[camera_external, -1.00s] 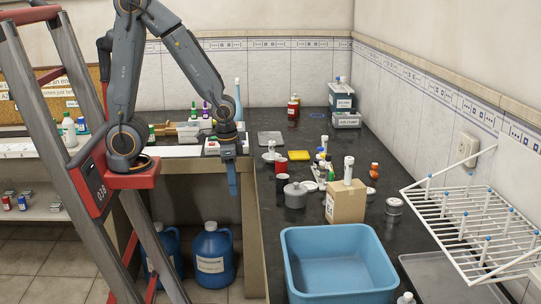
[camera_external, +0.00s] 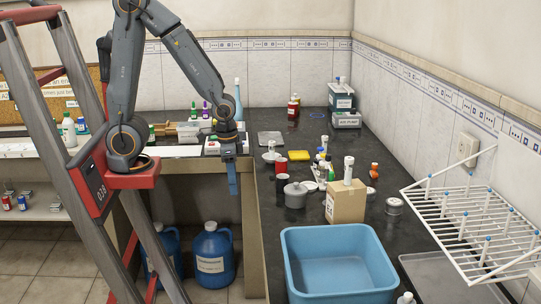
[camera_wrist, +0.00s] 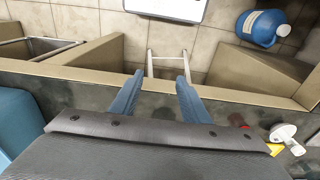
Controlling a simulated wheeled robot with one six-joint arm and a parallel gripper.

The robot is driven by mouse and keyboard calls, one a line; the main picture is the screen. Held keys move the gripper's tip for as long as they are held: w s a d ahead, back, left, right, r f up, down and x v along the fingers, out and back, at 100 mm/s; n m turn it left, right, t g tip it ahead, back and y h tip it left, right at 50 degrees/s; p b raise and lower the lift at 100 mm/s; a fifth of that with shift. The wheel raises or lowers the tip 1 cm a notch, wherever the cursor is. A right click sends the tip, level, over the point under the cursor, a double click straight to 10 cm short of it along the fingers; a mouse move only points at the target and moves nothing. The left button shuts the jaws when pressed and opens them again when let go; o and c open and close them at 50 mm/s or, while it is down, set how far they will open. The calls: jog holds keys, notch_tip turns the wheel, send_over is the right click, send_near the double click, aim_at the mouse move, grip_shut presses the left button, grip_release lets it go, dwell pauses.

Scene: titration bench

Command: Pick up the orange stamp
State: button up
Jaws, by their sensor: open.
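A small orange object with a rounded top (camera_external: 374,171) stands on the dark bench, right of the cardboard box. It may be the orange stamp, but it is too small to tell. My gripper (camera_external: 233,192) hangs fingers down at the bench's left edge, well to the left of that object. In the wrist view my gripper (camera_wrist: 159,77) shows two blue fingers apart with nothing between them. I cannot make out the orange object in the wrist view.
A cardboard box (camera_external: 346,204), a grey pot (camera_external: 295,196) and several bottles crowd the middle of the bench. A blue tub (camera_external: 340,281) is at the front, and a white drying rack (camera_external: 470,218) at right. A red ladder (camera_external: 92,178) stands at left.

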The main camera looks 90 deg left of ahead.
notch_tip(320, 180, up, 7)
jog(key=n+t+y+b, duration=0.4)
jog(key=n+y+b, duration=0.1)
jog(key=n+b, duration=0.4)
send_over(375, 164)
jog(key=s+d, duration=0.3)
jog(key=d, duration=0.1)
jog(key=shift+w+a+f+p, duration=0.35)
jog(key=shift+a+f, duration=0.2)
jog(key=shift+f, duration=1.4)
jog(key=shift+w+a+f+p, duration=0.25)
jog(key=shift+w+a+f, duration=0.2)
jog(key=shift+f, duration=1.45)
jog(key=shift+w+a+f+p, duration=0.35)
jog(key=shift+a+f, duration=0.25)
jog(key=shift+f, duration=1.35)
jog(key=shift+c, duration=0.4)
grip_shut()
